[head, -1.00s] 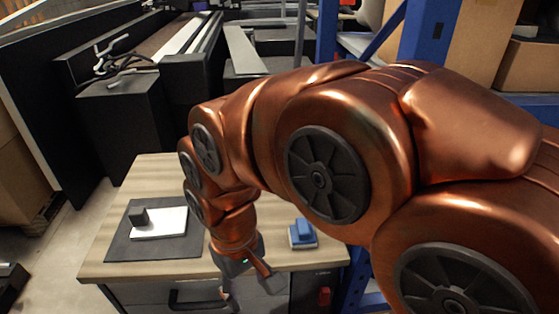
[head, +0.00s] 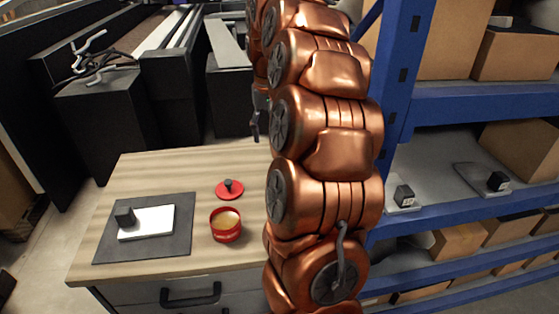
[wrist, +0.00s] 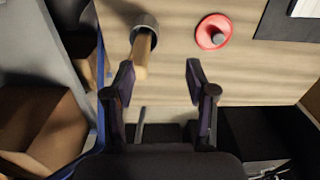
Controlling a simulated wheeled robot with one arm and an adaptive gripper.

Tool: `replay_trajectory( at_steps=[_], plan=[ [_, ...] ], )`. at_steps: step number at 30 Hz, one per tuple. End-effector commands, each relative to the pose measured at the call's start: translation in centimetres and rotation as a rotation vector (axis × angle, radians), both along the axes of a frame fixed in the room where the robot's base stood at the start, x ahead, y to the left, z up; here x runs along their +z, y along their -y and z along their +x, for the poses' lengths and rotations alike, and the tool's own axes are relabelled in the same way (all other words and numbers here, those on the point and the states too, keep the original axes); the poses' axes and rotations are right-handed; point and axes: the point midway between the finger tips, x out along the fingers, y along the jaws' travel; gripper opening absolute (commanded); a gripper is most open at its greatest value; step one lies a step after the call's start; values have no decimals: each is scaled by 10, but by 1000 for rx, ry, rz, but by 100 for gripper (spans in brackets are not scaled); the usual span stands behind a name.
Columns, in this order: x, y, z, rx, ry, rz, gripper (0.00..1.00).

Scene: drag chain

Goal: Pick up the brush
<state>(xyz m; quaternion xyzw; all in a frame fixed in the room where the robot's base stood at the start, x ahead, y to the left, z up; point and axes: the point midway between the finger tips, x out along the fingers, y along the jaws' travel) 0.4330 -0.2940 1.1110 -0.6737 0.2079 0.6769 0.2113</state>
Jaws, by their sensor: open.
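In the wrist view, a tan rod that looks like the brush's handle (wrist: 142,58) sticks up out of a round grey holder (wrist: 147,21) on the table. Its bristles are not visible. My gripper (wrist: 159,74) is open and empty, its two dark fingers spread. The handle's near end shows between the fingers in the picture, close to the left one; I cannot tell the depth between them. In the head view, my arm hides the holder and handle, and only a dark bit of my gripper (head: 256,122) shows beyond the table's far edge.
The wooden table (head: 150,177) holds a red tin (head: 226,229), a red lid with a dark knob (head: 229,190), and a dark mat (head: 105,222) bearing a white slab (head: 150,221) and a black block (head: 125,217). A blue shelf rack (head: 440,213) stands at the right.

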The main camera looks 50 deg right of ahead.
Motion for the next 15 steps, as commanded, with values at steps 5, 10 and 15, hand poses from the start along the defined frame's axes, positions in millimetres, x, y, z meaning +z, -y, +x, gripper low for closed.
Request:
replay_trajectory(
  at_steps=[5, 10, 15],
  plan=[
    [0, 22, 0, -44, 1, -6, 56],
    [-5, 26, -1, -50, 1, -6, 56],
    [-18, 25, -1, -48, -2, -4, 56]
  ],
)
